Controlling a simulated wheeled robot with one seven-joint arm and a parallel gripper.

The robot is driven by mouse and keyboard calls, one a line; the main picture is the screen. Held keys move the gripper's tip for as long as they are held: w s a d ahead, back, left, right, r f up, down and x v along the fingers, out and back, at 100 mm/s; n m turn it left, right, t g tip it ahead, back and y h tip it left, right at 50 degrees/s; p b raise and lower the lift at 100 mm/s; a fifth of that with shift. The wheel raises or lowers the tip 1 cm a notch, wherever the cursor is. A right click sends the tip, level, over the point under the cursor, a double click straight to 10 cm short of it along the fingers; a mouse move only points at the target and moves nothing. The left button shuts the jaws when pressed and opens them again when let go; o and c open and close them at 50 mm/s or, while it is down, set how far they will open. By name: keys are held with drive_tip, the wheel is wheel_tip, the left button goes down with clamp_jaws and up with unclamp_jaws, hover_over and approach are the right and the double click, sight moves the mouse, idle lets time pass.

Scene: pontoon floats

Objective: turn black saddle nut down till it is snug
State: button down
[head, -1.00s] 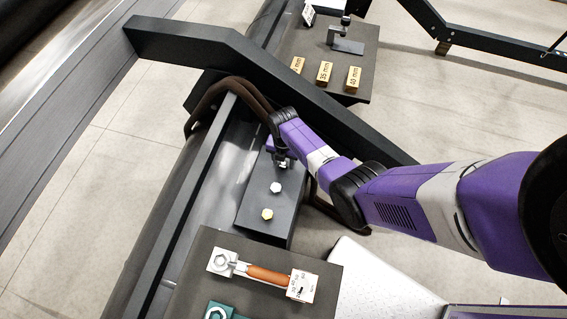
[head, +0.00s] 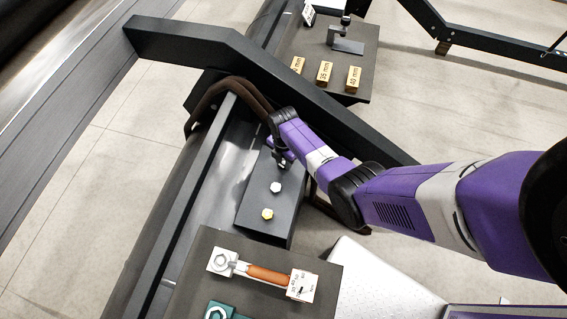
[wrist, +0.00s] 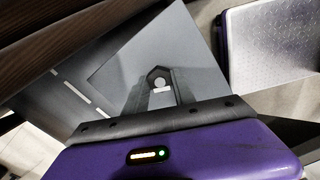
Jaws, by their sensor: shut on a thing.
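The black saddle nut (wrist: 159,71) shows in the wrist view as a dark six-sided ring around a pale round stud end. My gripper (wrist: 160,84) has one finger on each side of it and is shut on it. In the head view my gripper (head: 280,162) points down at the far end of the dark saddle plate (head: 255,205); there the nut is hidden by the gripper and wrist. I cannot tell whether the nut touches the plate.
A torque tool with an orange grip (head: 268,275) lies on the near board. A dark beam (head: 270,75) crosses behind my wrist. Brass blocks (head: 325,72) sit beyond it.

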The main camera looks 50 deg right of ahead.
drive_tip(key=m, duration=0.7)
drive_tip(key=shift+m, duration=0.4)
drive_tip(key=m, duration=0.3)
drive_tip(key=shift+m, duration=0.3)
drive_tip(key=m, duration=0.3)
drive_tip(key=shift+m, duration=0.4)
drive_tip(key=m, duration=0.4)
drive_tip(key=shift+f, duration=0.1)
